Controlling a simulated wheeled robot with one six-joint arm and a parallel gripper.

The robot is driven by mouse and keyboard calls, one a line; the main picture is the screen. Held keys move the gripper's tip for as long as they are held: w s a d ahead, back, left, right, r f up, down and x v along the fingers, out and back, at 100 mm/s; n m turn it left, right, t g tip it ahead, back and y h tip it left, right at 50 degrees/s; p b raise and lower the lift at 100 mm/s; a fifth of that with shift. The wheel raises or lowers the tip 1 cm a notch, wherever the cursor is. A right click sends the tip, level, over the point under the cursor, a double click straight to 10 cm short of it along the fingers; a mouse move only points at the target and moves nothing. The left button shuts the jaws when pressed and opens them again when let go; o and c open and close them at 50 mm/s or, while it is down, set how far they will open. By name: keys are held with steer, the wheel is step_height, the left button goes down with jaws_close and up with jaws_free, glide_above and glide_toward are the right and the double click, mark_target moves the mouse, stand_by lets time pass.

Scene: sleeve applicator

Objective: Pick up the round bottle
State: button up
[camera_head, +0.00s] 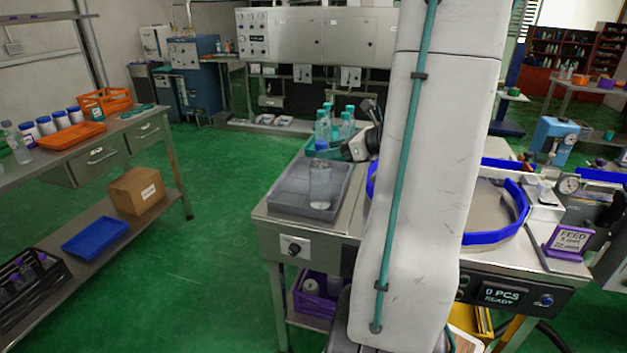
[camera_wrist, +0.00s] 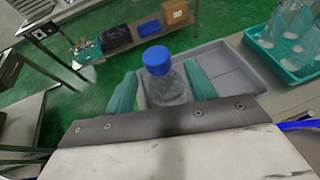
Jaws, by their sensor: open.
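The round bottle (camera_head: 320,187) is clear with a blue cap. It stands upright in the grey tray (camera_head: 277,200) on the steel table in the head view. My gripper (camera_head: 331,153) is at the height of the bottle's top, its teal fingers reaching in from the right. In the wrist view the bottle (camera_wrist: 168,91) shows between the two spread fingers of my gripper (camera_wrist: 160,78). The gripper is open. Whether either finger touches the bottle is not clear. My arm hides part of the table in the head view.
A teal tray (camera_wrist: 275,61) with several clear bottles stands close by, behind the grey tray in the head view. A blue-rimmed round feeder (camera_head: 497,237) is to the right. Part of the grey tray (camera_wrist: 235,70) beside the bottle is empty.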

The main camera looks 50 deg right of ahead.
steer(key=x, duration=0.5)
steer(key=shift+w+f, duration=0.15)
steer(key=shift+w, duration=0.15)
steer(key=shift+a, duration=0.1)
jaws_close()
